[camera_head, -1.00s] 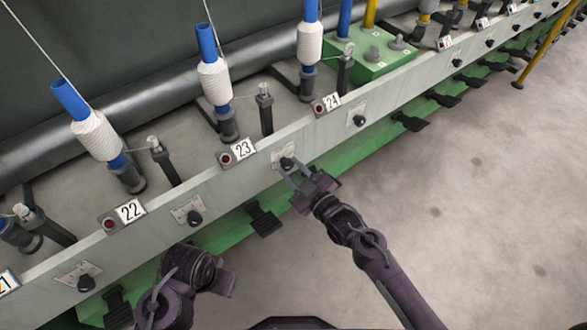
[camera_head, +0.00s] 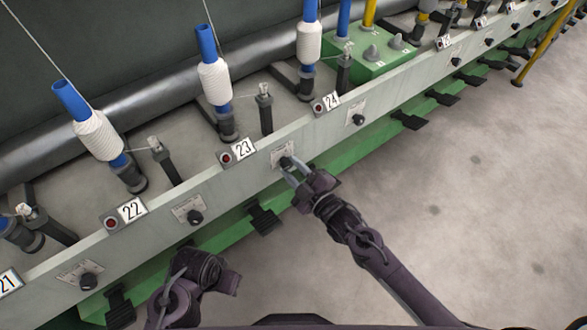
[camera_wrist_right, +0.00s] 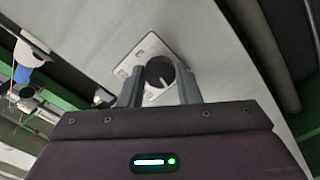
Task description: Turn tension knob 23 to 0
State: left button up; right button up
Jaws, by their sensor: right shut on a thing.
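Tension knob 23 (camera_head: 285,162) is a small black knob on a pale plate on the front rail, to the lower right of the number 23 label (camera_head: 243,149). My right gripper (camera_head: 292,167) reaches it from the lower right and is shut on it. In the right wrist view the round dark knob (camera_wrist_right: 159,71) sits between the two grey fingers, with a light pointer mark on its face. The scale on its plate (camera_wrist_right: 133,61) is too small to read. My left gripper (camera_head: 222,283) hangs low in front of the rail; its fingers cannot be made out.
Similar knobs sit along the rail, for station 22 (camera_head: 195,217) and station 24 (camera_head: 358,120). White bobbins on blue tubes stand behind the rail. Black pedals (camera_head: 263,219) stick out below it. The grey floor (camera_head: 480,190) to the right is clear.

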jog(key=o, duration=1)
pick_arm(q)
jog(key=shift+r, duration=0.1)
pick_arm(e)
jog(key=shift+s+d, duration=0.15)
jog(key=shift+s, duration=0.1)
pick_arm(q)
notch_tip(320, 180, down, 4)
jog(key=shift+a+r+p, duration=0.15)
jog(key=shift+p, duration=0.4)
pick_arm(e)
jog(key=v, duration=0.7)
jog(key=shift+d, duration=0.1)
pick_arm(q)
jog(key=shift+w, duration=0.1)
